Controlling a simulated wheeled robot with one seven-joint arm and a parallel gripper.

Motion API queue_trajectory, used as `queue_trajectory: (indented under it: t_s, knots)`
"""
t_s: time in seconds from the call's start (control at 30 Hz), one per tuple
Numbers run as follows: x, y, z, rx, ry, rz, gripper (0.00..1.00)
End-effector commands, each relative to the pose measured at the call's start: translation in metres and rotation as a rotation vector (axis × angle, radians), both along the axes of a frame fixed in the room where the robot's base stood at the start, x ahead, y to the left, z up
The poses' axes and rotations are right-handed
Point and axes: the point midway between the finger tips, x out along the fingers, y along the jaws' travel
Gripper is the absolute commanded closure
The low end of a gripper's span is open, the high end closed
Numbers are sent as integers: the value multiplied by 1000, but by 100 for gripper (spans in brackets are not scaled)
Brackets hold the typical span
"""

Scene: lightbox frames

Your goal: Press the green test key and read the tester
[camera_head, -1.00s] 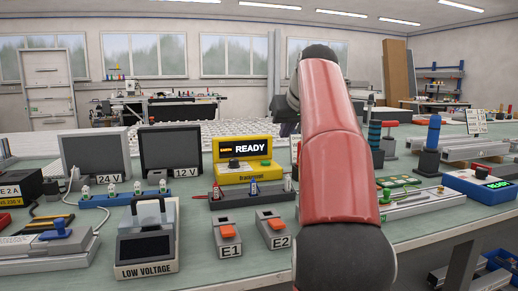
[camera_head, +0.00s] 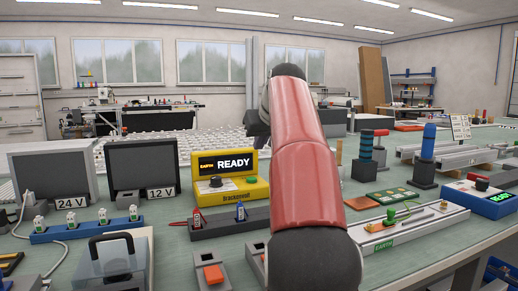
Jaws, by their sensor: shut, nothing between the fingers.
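The yellow tester (camera_head: 228,198) stands on the bench left of my arm. Its dark display (camera_head: 222,163) reads "EARTH" in small yellow letters and "READY" in large white ones. The green key (camera_head: 252,181) is on its front panel, at the right, close to the edge of my arm in the picture. A dark knob (camera_head: 216,182) sits left of the key. My red arm reaches up through the middle of the picture. My gripper is not seen; the arm hides what lies behind it.
A dark strip with red and blue plugs (camera_head: 226,225) lies in front of the tester. The 12 V monitor (camera_head: 143,168) is left. A rail labelled EARTH (camera_head: 410,236) and a blue meter (camera_head: 480,199) are right.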

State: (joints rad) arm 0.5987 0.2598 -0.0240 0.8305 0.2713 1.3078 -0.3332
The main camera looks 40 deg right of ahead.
Motion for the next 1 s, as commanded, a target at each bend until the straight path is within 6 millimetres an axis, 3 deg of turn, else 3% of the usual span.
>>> queue_trajectory:
  t_s: [0.37,0.6,1.0]
  knots:
    - [56,-14,-59,2,5,2,100]
    - [52,-13,-90,1,2,0,100]
    - [52,-13,-95,0,1,1,100]
